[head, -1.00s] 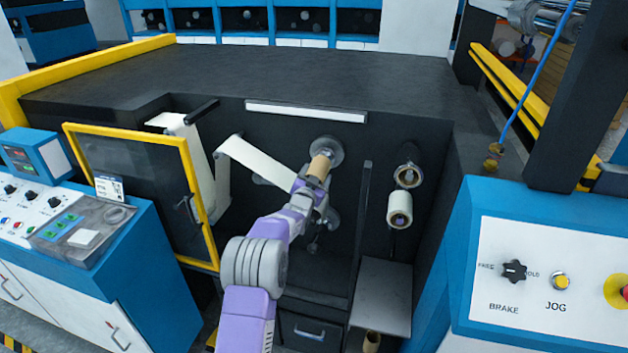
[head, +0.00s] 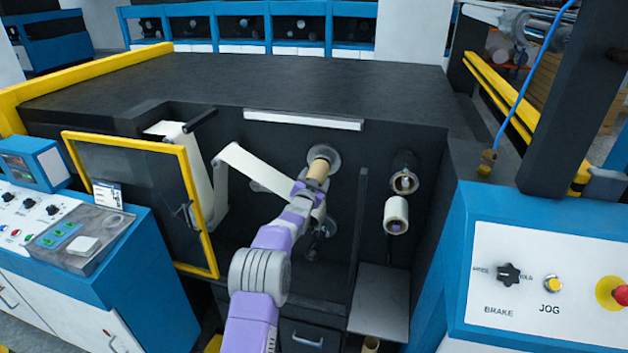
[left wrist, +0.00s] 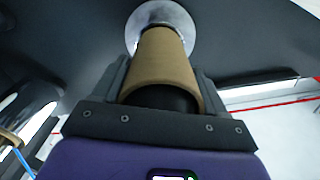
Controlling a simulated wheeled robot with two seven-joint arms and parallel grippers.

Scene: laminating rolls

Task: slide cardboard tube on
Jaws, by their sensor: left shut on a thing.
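A brown cardboard tube (head: 317,170) points out from a round metal flange (head: 326,155) on the dark back wall of the machine bay. My left gripper (head: 309,186) is shut on the tube near its front end. In the left wrist view the tube (left wrist: 163,62) lies between the gripper's dark fingers (left wrist: 162,88), with its far end at the pale flange (left wrist: 160,18). Its near end shows a dark opening. Whether the far end touches the flange is not clear. My right gripper is not seen.
A white web strip (head: 262,170) runs just left of the tube. A yellow-framed door (head: 205,215) stands open at left. A dark upright divider (head: 358,230) and a white roll (head: 396,214) are at right. Another brown tube (head: 371,344) is low down.

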